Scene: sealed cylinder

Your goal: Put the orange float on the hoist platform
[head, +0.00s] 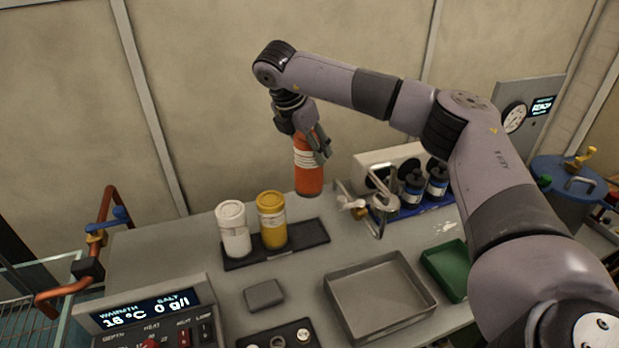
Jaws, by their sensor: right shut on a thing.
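My left gripper is out of view.
A metal tap (358,207) stands right of the orange float, before dark bottles (412,188) in a blue tray. A grey tray (382,300), green tray (448,268) and grey block (264,295) lie in front. A display panel (147,308) and orange pipe (108,205) are at left.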

